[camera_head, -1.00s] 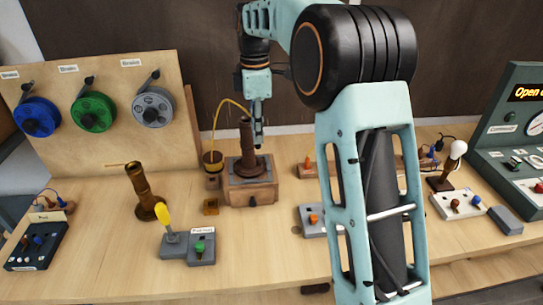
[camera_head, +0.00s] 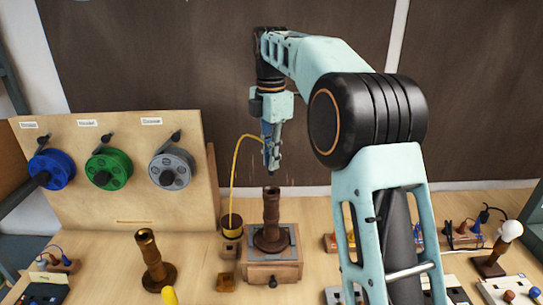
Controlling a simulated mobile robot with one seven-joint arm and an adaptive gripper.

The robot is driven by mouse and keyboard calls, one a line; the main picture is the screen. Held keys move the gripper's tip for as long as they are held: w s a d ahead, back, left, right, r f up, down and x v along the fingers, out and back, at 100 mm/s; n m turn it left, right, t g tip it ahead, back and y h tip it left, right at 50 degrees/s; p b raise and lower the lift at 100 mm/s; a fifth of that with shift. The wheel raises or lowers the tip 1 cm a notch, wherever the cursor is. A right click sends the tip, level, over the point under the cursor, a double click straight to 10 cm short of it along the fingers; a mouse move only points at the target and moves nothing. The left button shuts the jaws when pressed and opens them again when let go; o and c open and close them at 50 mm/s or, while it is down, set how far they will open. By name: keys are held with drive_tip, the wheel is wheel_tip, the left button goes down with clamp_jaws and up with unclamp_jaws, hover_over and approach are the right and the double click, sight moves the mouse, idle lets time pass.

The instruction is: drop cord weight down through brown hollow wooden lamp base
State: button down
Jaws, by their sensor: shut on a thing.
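The brown hollow wooden lamp base (camera_head: 271,222) stands upright on a grey-topped wooden box (camera_head: 262,271), its open top facing up. My gripper (camera_head: 272,168) points down above that top, with a small gap between them. A yellow cord (camera_head: 236,170) rises from a brown cup (camera_head: 232,229) left of the base and arches over to my gripper. My gripper is shut on the cord's end. The cord weight is too small to make out at the fingertips.
A brass-coloured hollow lamp base (camera_head: 151,262) stands at the left. Behind it is a board with blue (camera_head: 62,163), green (camera_head: 120,161) and grey spools (camera_head: 184,157). A lamp with a white bulb (camera_head: 511,231) stands at the right. My arm hides part of the table right of the box.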

sight(271, 175)
wheel_tip(271, 175, down, 2)
wheel_tip(271, 175, down, 2)
drive_tip(key=b, duration=0.3)
drive_tip(key=shift+f, duration=0.15)
drive_tip(key=shift+f+b, duration=0.8)
drive_tip(key=shift+f, duration=0.55)
drive_tip(key=c, duration=1.9)
unclamp_jaws()
drive_tip(key=shift+r, duration=0.1)
wheel_tip(271, 175, up, 11)
drive_tip(key=shift+w+r, duration=0.1)
drive_tip(key=shift+r, duration=0.3)
